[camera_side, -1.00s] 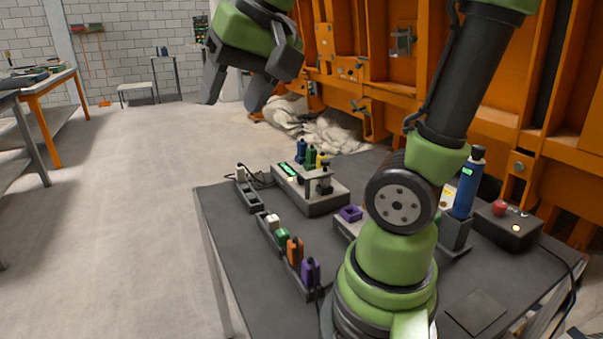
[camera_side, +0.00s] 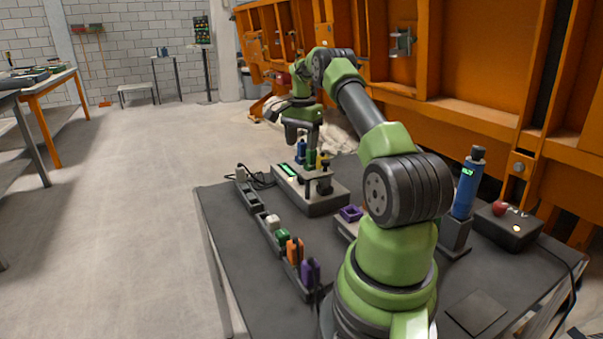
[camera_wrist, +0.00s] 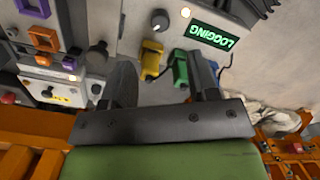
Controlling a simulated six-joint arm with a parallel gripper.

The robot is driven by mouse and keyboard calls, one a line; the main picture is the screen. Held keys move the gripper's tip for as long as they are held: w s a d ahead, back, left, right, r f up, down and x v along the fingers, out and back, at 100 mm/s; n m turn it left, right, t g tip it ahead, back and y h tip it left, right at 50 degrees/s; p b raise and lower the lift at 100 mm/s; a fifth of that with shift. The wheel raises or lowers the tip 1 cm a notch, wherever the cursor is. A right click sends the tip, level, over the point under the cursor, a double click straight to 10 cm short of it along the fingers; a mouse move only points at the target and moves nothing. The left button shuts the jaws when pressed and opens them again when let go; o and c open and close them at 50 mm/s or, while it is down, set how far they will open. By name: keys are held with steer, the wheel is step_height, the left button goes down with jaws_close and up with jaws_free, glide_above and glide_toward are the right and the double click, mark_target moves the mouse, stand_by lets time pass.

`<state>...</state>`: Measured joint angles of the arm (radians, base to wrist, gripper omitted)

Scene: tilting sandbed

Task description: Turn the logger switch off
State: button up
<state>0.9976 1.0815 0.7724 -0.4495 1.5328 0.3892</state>
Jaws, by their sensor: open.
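The logger (camera_side: 318,207) is a grey box on the table in the side view, with a lit green display (camera_side: 287,168). In the wrist view the display (camera_wrist: 213,37) reads LOGGING upside down. A dark round knob with a pale mark, which looks like the logger switch (camera_wrist: 160,20), sits on the logger's face near a small lit lamp (camera_wrist: 186,12). My gripper (camera_wrist: 162,65) is open and empty, its two fingers apart. In the side view my gripper (camera_side: 302,137) hangs above the far side of the logger, apart from the knob. The knob's setting is hard to read.
Yellow (camera_wrist: 151,60) and green (camera_wrist: 180,68) plugs stand at the logger's edge, close to the fingers. A rack with coloured plugs (camera_side: 295,252) lies along the table's left edge. A blue cylinder (camera_side: 467,185) and a box with a red button (camera_side: 500,208) stand right.

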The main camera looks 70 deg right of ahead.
step_height(320, 180, down, 10)
steer(key=shift+r, duration=0.25)
steer(key=c, duration=0.9)
